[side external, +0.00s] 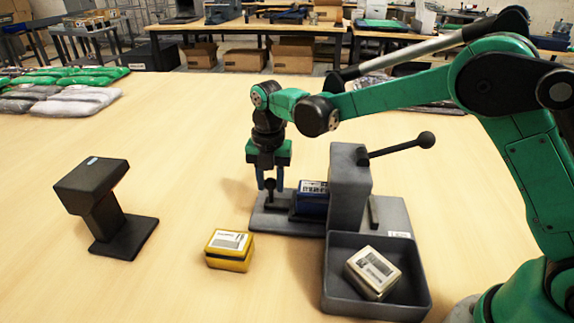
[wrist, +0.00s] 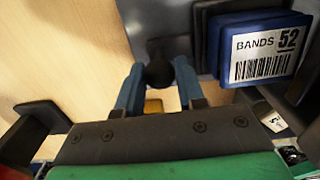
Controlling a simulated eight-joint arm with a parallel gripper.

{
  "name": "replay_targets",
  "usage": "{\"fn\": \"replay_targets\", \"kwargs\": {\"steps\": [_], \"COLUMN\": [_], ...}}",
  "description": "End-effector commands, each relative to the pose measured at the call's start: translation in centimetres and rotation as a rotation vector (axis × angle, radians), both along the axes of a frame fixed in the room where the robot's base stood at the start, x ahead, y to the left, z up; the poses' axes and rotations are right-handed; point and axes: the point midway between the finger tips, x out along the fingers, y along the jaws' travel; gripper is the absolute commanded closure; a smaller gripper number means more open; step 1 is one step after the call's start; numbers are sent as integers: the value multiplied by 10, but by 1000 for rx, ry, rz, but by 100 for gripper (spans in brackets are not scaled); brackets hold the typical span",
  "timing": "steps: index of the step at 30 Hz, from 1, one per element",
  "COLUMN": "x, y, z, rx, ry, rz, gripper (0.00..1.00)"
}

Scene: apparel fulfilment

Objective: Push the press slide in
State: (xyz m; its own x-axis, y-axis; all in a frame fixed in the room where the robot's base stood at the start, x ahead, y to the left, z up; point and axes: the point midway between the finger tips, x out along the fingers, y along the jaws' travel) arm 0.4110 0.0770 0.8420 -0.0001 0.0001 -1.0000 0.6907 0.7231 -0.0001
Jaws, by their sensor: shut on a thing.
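The grey press (side external: 349,185) stands on a flat base plate (side external: 262,220) on the table, with a lever ending in a black ball (side external: 426,139) at its upper right. Its slide carries a blue block labelled BANDS 52 (side external: 312,196), beside the press column; the block also shows in the wrist view (wrist: 262,47). A dark round knob (side external: 270,186) stands at the slide's left end. My gripper (side external: 270,182) points down with its blue fingers on either side of this knob (wrist: 159,73), shut on it.
A grey tray (side external: 328,285) holding a pale labelled box (side external: 373,271) sits at the front right. A yellow box (side external: 229,249) lies left of it. A black stand (side external: 105,207) is at the left. Bagged garments (side external: 62,92) lie at the far left.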

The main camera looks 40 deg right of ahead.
Motion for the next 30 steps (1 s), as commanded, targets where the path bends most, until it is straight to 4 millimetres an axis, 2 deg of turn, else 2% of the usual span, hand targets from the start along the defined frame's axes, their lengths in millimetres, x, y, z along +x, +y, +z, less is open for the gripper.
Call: {"fn": "replay_targets", "kwargs": {"steps": [30], "x": [-32], "y": [-34], "z": [0], "rx": [0], "ry": [0], "rz": [-1], "gripper": [100]}}
